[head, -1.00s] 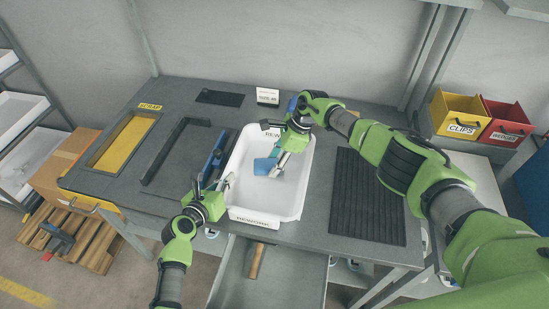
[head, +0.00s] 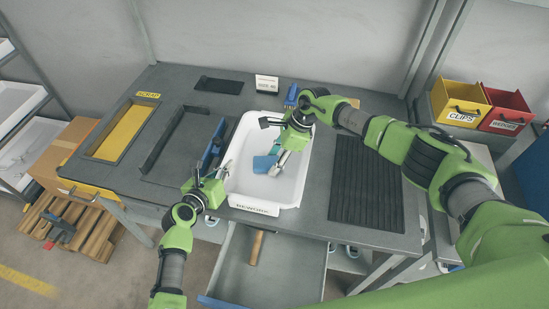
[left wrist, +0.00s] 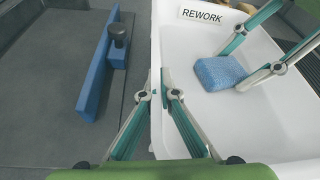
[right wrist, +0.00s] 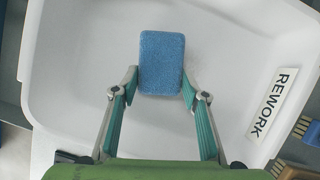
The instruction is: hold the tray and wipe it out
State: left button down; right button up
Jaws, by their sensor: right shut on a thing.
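The white tray (head: 262,196), with a REWORK label on its wall, sits on the grey bench. My left gripper (left wrist: 159,82) is at the tray's left wall, one finger on each side of the rim, pinching it. In the head view this gripper (head: 222,178) is at the tray's near left side. My right gripper (right wrist: 160,82) is shut on a blue sponge (right wrist: 161,55) inside the tray. The sponge (head: 263,164) is low over the tray floor in the head view; whether it touches the floor is hard to tell.
A blue bar with a black knob (left wrist: 95,75) stands left of the tray. A black ribbed mat (head: 365,185) lies to the right. An open drawer (head: 285,270) with a wooden-handled tool is below the front edge. A blue brush (head: 291,96) lies behind the tray.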

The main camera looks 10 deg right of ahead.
jog(key=shift+r, duration=0.1)
jog(key=shift+r, duration=3.4)
pick_arm(q)
jog(key=c, duration=2.2)
grip_release()
jog(key=v, duration=1.2)
jog(key=shift+f, duration=0.1)
